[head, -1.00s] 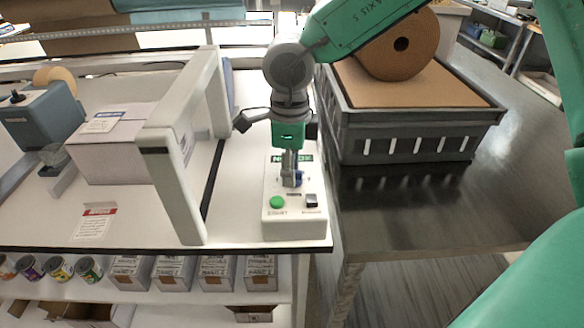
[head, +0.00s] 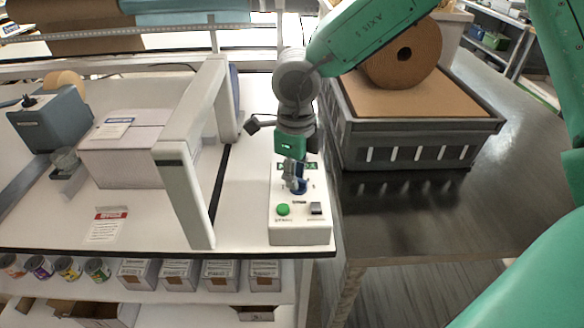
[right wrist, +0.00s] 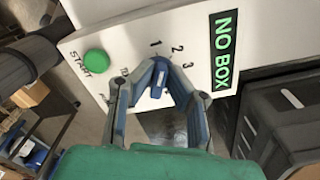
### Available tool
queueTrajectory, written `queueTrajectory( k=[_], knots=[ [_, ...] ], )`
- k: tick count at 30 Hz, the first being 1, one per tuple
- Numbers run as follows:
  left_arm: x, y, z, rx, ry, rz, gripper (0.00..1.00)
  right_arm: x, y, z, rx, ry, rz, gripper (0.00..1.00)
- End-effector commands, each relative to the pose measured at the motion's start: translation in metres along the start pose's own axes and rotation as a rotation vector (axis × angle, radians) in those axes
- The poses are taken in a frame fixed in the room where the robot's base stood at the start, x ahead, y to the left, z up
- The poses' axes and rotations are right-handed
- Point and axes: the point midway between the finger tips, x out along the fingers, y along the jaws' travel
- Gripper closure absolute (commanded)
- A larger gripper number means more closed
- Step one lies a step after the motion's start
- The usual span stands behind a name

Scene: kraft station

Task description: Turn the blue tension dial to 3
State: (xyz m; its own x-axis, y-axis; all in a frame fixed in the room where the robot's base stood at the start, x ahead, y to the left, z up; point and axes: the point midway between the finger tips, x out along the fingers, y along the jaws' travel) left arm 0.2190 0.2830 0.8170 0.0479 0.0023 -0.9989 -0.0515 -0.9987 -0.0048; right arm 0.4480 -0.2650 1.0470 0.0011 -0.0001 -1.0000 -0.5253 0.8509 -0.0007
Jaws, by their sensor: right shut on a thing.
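The blue tension dial (right wrist: 159,80) is on the white control panel (right wrist: 118,30), with the numerals 1, 2 and 3 printed around it. In the head view the dial (head: 300,187) shows only partly, behind my right gripper (head: 295,178). In the right wrist view my right gripper (right wrist: 161,70) has its two fingers closed around the dial, one on each side. Which numeral the dial points at I cannot tell for sure. My left gripper is in neither current view.
A white frame (head: 183,190) and a carton (head: 125,160) stand to the left. A grey crate (head: 420,150) with a brown roll (head: 405,55) stands to the right.

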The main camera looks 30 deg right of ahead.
Motion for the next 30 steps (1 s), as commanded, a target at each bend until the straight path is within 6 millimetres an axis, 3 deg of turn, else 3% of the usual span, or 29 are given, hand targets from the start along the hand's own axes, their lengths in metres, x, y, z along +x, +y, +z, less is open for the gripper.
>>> queueTrajectory(
  k=[12,30],
  knots=[
    [-0.034,0.0,-0.002,0.0,0.0,0.0,0.6,0.001,0.0,-0.006,0.395,0.019,-0.002,1.0],
    [-0.052,0.0,-0.003,0.0,0.0,0.0,0.6,0.004,0.0,-0.007,0.918,0.02,-0.005,1.0]
  ],
)
